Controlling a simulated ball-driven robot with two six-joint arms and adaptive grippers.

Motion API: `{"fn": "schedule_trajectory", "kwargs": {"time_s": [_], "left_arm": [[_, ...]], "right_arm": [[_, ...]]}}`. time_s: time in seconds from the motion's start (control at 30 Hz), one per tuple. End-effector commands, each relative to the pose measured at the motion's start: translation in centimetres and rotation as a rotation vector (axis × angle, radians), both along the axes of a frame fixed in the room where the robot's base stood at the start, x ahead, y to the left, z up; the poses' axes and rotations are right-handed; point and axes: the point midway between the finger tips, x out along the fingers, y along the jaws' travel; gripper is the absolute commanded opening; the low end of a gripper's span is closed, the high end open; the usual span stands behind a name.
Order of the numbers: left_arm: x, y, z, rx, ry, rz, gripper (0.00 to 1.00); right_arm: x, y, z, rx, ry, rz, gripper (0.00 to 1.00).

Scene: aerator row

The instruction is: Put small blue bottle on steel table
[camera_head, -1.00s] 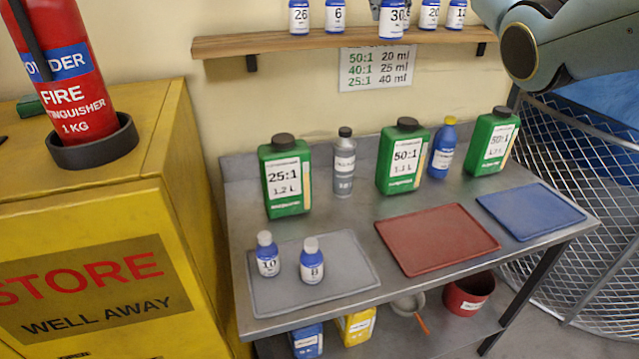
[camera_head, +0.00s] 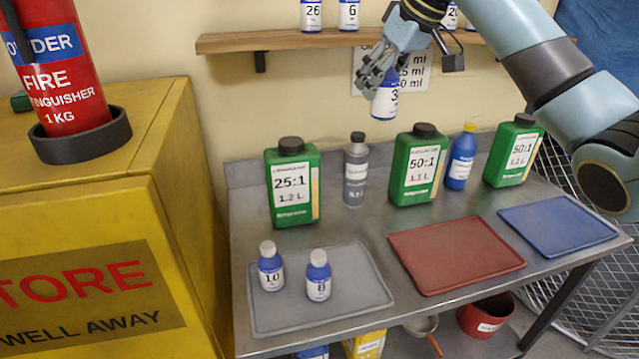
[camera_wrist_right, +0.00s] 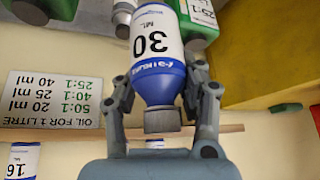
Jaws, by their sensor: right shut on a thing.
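My right gripper (camera_head: 380,68) is shut on a small blue bottle (camera_head: 384,102) with a white label, held in the air in front of the wall, above the steel table (camera_head: 350,228). In the right wrist view the bottle (camera_wrist_right: 158,62) shows "30" and a grey cap; it appears upside down there, with the fingers (camera_wrist_right: 162,100) on either side near its neck. In the head view the bottle hangs upright below the gripper. Two more small blue bottles, "10" (camera_head: 270,272) and "8" (camera_head: 318,282), stand on the grey tray (camera_head: 360,290) on the table. My left gripper is not in view.
Green jugs (camera_head: 292,190), a grey bottle (camera_head: 355,175) and a yellow-capped blue bottle (camera_head: 460,160) line the table's back. A red tray (camera_head: 455,255) and a blue tray (camera_head: 557,226) are empty. The wooden shelf (camera_head: 290,42) carries more bottles. A yellow cabinet (camera_head: 185,200) stands left.

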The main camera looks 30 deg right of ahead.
Motion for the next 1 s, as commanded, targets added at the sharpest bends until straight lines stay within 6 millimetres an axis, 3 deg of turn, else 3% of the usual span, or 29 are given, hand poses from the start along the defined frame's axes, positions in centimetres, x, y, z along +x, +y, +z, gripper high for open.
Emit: {"fn": "schedule_trajectory", "kwargs": {"time_s": [0.03,0.2,0.4,0.5,0.63,0.73,1.0], "left_arm": [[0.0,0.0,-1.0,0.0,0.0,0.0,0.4],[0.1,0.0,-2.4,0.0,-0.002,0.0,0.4],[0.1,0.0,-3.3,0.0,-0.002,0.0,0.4],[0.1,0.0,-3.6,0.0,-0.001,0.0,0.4],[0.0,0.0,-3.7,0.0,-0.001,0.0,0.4],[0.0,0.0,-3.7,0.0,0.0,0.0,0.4],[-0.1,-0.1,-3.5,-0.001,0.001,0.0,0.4]], "right_arm": [[-1.9,1.0,-3.2,-0.003,0.01,0.035,0.04],[-7.9,3.7,-10.4,0.003,0.011,0.123,0.04],[-13.3,4.3,-16.4,0.009,0.01,0.154,0.04],[-14.8,4.2,-18.3,0.013,0.008,0.153,0.04],[-15.7,4.2,-19.5,0.017,0.002,0.152,0.04],[-15.0,4.6,-20.2,0.022,-0.002,0.147,0.04],[-9.8,7.7,-23.6,0.028,0.001,0.147,0.04]]}}
